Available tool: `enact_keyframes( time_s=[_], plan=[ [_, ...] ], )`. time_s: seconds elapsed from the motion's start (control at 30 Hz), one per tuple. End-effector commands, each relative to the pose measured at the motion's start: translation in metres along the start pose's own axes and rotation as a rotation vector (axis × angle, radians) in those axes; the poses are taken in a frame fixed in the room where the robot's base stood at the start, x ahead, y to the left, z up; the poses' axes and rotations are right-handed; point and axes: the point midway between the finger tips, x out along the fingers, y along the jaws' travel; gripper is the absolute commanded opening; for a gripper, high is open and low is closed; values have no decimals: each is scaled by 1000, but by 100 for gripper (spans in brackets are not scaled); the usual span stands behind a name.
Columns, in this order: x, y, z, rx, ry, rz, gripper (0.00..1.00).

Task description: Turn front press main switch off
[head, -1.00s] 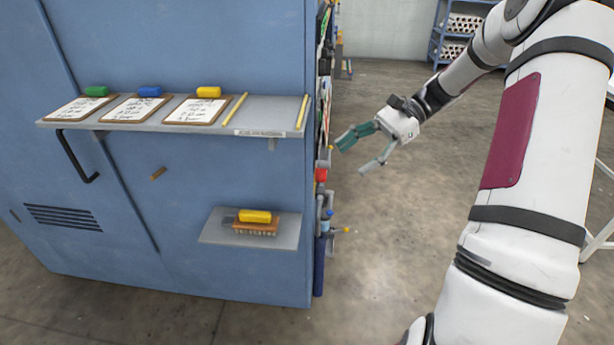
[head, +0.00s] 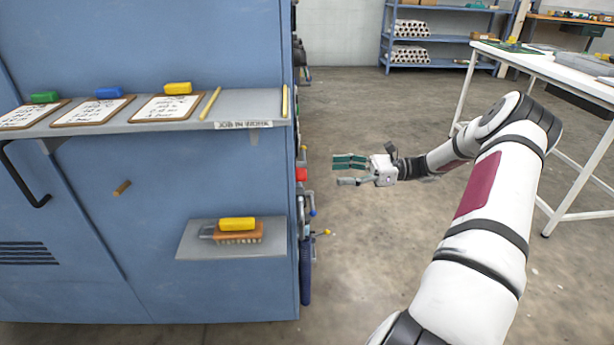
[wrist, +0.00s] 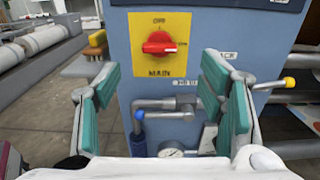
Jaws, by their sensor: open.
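The main switch (wrist: 160,43) shows in the wrist view as a red rotary knob on a yellow plate marked OFF, ON and MAIN. Its handle lies about level, with one end toward the ON mark at the right. In the head view only the knob's red edge (head: 301,174) shows, past the corner of the blue cabinet. My gripper (head: 350,170) is open and empty, to the right of the switch and apart from it. In the wrist view its two teal-padded fingers (wrist: 163,95) stand left and right below the knob.
Pipes with a blue handle (wrist: 139,115), a gauge (wrist: 171,152) and a yellow-tipped lever (wrist: 289,83) sit below the switch. The blue cabinet (head: 150,170) carries shelves with clipboards and a brush. A white table (head: 560,70) stands at right; the floor between is clear.

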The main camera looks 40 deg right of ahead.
Motion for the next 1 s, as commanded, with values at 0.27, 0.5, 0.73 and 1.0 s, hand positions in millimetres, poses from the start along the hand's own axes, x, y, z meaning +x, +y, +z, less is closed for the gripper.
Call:
enact_keyframes(
  time_s=[0.27,0.5,0.73,1.0],
  plan=[
    [56,1,-2,1,1,3,63],
    [87,0,-2,0,1,2,63],
    [96,0,0,1,1,1,63],
    [95,0,0,0,1,1,47]
  ],
)
